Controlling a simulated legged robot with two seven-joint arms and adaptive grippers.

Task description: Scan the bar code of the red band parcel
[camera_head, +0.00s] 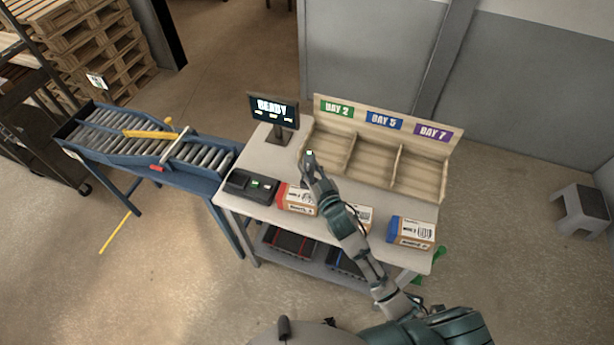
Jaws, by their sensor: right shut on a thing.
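The red band parcel (297,201) is a brown box with a red left end and a printed label, lying on the grey table beside a black device. My right gripper (311,166) is above and just behind this parcel, in front of the wooden bins. It is shut on a small dark thing with a pale green lit spot (308,153), which looks like a hand scanner; the fingers hide most of it. My right forearm covers part of the middle parcel (362,214). My left gripper is not in view.
A black device (252,186) with a green light is at the table's left. A screen (273,108) reads READY. Wooden bins (385,160) marked DAY 2, DAY 5, DAY 7 line the back. A blue-ended parcel (410,232) is at right, a roller conveyor (150,142) at left.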

